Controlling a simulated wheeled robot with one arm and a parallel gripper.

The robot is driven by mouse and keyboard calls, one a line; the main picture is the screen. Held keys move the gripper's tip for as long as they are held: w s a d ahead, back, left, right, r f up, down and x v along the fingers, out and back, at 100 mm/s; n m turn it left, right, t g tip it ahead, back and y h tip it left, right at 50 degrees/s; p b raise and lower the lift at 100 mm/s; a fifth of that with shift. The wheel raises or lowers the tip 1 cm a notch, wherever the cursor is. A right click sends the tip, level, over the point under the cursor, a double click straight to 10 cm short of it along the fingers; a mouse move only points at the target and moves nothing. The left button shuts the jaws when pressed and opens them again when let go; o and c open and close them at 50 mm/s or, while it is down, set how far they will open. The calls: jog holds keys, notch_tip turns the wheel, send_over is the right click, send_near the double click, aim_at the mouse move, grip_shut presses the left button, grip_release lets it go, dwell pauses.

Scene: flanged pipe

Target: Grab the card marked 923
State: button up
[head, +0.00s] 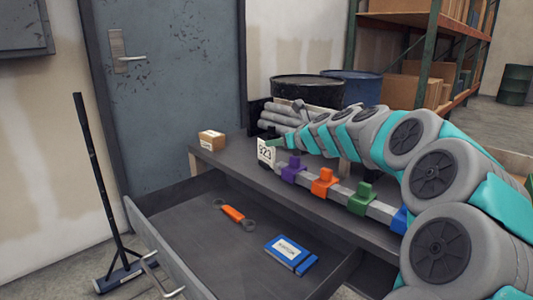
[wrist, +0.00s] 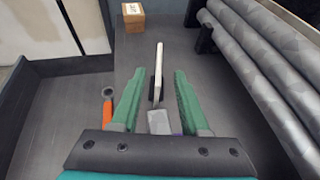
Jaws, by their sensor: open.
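The white card marked 923 (head: 265,150) stands upright near the far end of the workbench, beside the end of the grey pipe (head: 311,185). In the wrist view the card (wrist: 159,62) shows nearly edge-on, with a dark piece at its lower left side. My gripper (wrist: 157,88) is open, with one green finger on each side of the card's line. Gaps show between the card and both fingers. In the head view my gripper (head: 279,143) is right at the card and partly hidden by my arm.
A small cardboard box (head: 212,140) sits beyond the card. Grey rolls (wrist: 265,75) lie along the right. Purple (head: 294,170), orange (head: 325,182) and green (head: 361,199) clamps sit on the pipe. An open drawer (head: 190,222) holds an orange wrench (head: 234,214) and blue box (head: 290,253).

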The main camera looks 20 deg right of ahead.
aim_at(266, 155)
jog(key=shift+x, duration=3.65)
grip_shut()
